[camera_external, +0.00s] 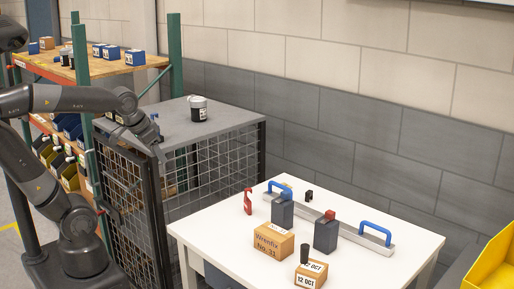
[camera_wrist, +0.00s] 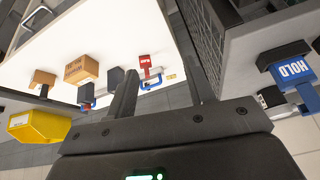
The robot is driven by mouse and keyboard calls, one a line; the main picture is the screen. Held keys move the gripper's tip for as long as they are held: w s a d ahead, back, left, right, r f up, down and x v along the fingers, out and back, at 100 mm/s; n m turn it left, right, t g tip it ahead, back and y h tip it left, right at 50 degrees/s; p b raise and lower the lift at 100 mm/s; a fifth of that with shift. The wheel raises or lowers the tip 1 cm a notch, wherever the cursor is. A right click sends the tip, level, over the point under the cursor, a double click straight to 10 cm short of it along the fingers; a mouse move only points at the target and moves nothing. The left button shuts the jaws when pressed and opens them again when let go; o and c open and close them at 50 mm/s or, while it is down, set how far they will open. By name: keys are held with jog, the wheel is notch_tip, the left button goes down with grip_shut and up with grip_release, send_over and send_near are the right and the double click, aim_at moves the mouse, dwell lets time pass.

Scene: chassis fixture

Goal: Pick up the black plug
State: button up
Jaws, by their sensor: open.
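Two small black plug-like pieces show in the external view, and I cannot tell which is the black plug. One small black piece (camera_external: 304,251) is at the small orange box at the table's front. Another small black piece (camera_external: 309,196) stands farther back by the grey bar. My gripper (camera_external: 159,160) hangs beside the mesh cabinet, left of the white table and well apart from both pieces. In the wrist view my gripper (camera_wrist: 158,62) has its fingers spread, with nothing seen held between them.
The white table (camera_external: 215,232) carries a larger orange box (camera_external: 273,240), dark blocks (camera_external: 326,235), a red tag (camera_external: 248,201) and a grey bar with blue handles (camera_external: 375,232). A black can (camera_external: 199,112) stands on the grey cabinet (camera_external: 165,118). A yellow bin (camera_external: 492,265) is at right.

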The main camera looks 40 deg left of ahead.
jog(key=w+d+m, duration=0.3)
jog(key=w+d, duration=0.4)
jog(key=d, duration=0.2)
jog(key=m+g+h, duration=0.3)
jog(key=m+h, duration=0.1)
jog(key=m, duration=0.4)
send_near(304, 246)
jog(key=f, duration=0.2)
jog(key=x, duration=0.5)
jog(key=shift+w, duration=0.25)
jog(key=shift+d+x, duration=0.15)
jog(key=shift+x, duration=1.2)
jog(key=shift+d+x, duration=0.15)
jog(key=shift+x, duration=1.25)
jog(key=shift+r, duration=0.2)
jog(key=shift+c, duration=0.2)
